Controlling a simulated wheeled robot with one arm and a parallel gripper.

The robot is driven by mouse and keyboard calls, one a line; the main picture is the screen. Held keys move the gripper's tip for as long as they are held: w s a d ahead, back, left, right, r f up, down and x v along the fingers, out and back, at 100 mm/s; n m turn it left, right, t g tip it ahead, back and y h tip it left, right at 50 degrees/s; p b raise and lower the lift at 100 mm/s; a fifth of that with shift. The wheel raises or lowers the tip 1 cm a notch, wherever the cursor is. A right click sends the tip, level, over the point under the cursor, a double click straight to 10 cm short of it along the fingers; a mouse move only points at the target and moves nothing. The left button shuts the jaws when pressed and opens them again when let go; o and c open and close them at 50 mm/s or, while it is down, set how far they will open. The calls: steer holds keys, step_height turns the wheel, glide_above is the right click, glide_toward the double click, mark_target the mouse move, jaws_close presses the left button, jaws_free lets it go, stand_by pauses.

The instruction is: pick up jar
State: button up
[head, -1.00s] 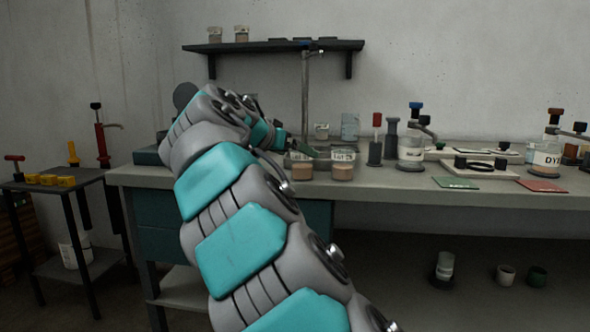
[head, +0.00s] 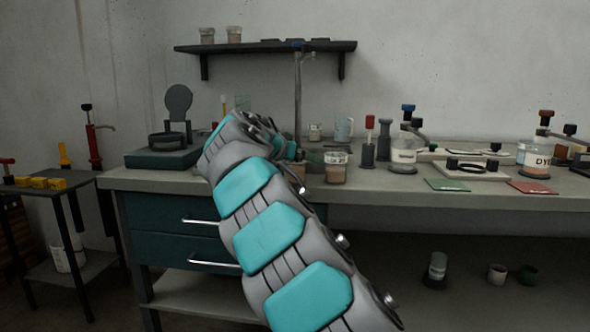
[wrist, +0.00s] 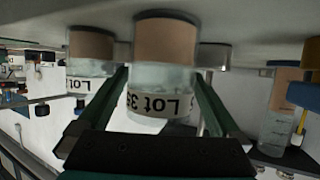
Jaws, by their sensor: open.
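A glass jar (wrist: 163,48) with brown contents and a white label reading "Lot 3…" stands between the fingers of my gripper (wrist: 160,78) in the wrist view, which is upside down. The fingers are open, one on each side of the jar; I cannot tell whether either touches it. A second similar jar (wrist: 91,48) is to the left in that view, outside the fingers. In the head view one labelled jar (head: 336,169) stands on the bench just right of my arm.
The bench (head: 400,185) also holds a red-topped tool (head: 369,142), a clear bottle (head: 403,152) and green and red cards to the right. A dark device (head: 165,157) stands at the left. A wall shelf (head: 265,47) is above.

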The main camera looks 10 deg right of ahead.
jaws_close()
stand_by(0.8)
steer(key=shift+r, duration=0.2)
